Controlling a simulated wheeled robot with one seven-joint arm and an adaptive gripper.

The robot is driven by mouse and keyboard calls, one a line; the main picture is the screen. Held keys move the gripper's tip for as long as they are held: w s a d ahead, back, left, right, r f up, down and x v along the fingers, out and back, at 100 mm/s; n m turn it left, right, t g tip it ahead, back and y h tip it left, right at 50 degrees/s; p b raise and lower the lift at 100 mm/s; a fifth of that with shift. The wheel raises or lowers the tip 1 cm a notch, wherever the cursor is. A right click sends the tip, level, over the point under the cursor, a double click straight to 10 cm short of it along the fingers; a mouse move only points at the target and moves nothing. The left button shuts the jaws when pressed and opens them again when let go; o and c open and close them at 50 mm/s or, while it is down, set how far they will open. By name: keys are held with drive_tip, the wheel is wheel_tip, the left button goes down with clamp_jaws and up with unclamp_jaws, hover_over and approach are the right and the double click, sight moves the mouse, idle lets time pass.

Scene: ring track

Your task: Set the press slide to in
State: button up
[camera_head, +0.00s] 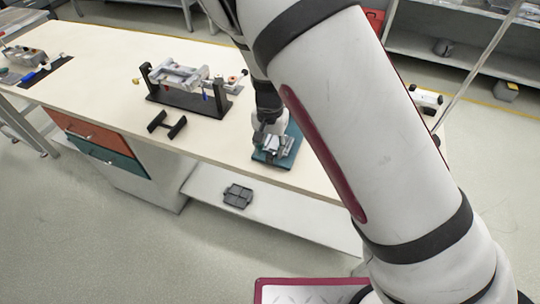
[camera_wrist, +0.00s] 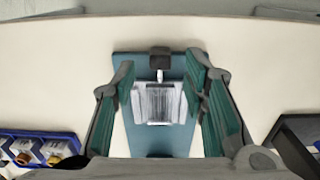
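The press, a teal base plate (camera_head: 287,158) with a ribbed silvery metal block on it, stands near the front edge of the workbench. In the wrist view the metal block (camera_wrist: 160,103) lies in the middle of the teal plate (camera_wrist: 125,68). A short pale rod joins its far side to a dark knob (camera_wrist: 160,58). My gripper (camera_wrist: 161,80) is open, with one green-padded finger on each side of the block and gaps showing on both sides. I cannot tell whether the fingertips are level with the block. In the head view my gripper (camera_head: 268,130) is directly above the press, partly hiding it.
A black fixture with a metal carriage (camera_head: 190,85) stands left of the press on the workbench (camera_head: 85,60). A black H-shaped piece (camera_head: 166,125) lies before it. In the wrist view a blue tray (camera_wrist: 50,137) is at lower left and a dark tray (camera_wrist: 290,145) at lower right.

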sight(270, 155)
drive_tip(key=shift+f, duration=2.15)
clamp_jaws()
